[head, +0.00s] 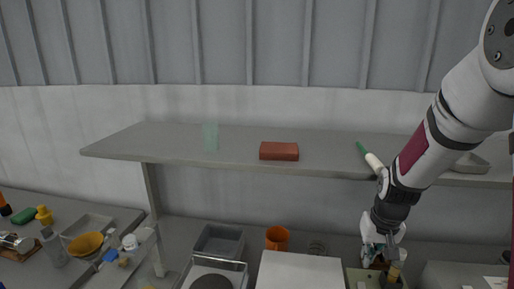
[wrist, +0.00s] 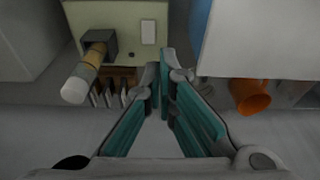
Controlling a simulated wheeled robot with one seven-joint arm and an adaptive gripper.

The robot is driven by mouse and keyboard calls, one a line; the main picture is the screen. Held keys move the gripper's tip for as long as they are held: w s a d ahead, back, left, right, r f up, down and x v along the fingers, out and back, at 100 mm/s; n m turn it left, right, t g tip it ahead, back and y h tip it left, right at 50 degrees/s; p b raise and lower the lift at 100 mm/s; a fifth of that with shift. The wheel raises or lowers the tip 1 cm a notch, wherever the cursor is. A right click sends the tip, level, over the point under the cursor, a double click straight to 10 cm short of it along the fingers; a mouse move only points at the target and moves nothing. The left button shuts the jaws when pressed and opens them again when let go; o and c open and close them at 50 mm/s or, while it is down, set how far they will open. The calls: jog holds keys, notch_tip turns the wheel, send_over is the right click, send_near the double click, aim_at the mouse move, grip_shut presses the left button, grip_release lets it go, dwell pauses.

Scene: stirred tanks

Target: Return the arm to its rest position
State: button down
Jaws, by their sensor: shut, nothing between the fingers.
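My arm reaches down from the upper right in the head view, in front of the raised shelf. My gripper (head: 376,250) points down over the lower bench at the right. In the wrist view my gripper (wrist: 164,72) shows its teal-padded fingers meeting toward the tips, shut, with nothing between them. Just beyond the fingers is a beige box-like unit (wrist: 117,18) with a dark square fitting. A brown and white-ended cylinder (wrist: 87,72) sticks out from that fitting, apart from the fingers. In the head view the fingertips are hard to make out against this unit.
The grey shelf (head: 230,143) holds a red-brown block (head: 279,151), a pale green clear vessel (head: 210,136) and a green-and-white tool (head: 369,156) close to my arm. An orange cup (head: 277,238), a grey bin (head: 219,241) and a white box (head: 300,271) stand below.

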jog(key=s+a+r+n+t, duration=0.1)
jog(key=s+a+r, duration=0.25)
jog(key=r, duration=0.35)
jog(key=s+a+r+t, duration=0.1)
jog(key=s+a+r, duration=0.25)
jog(key=r, duration=0.35)
jog(key=s+a+r, duration=0.2)
jog(key=s+r, duration=0.1)
jog(key=s, duration=0.4)
jog(key=s+a+r+n+t, duration=0.1)
jog(key=s+r, duration=0.3)
jog(key=s, duration=0.4)
jog(key=shift+a+r, duration=0.3)
jog(key=shift+a, duration=0.05)
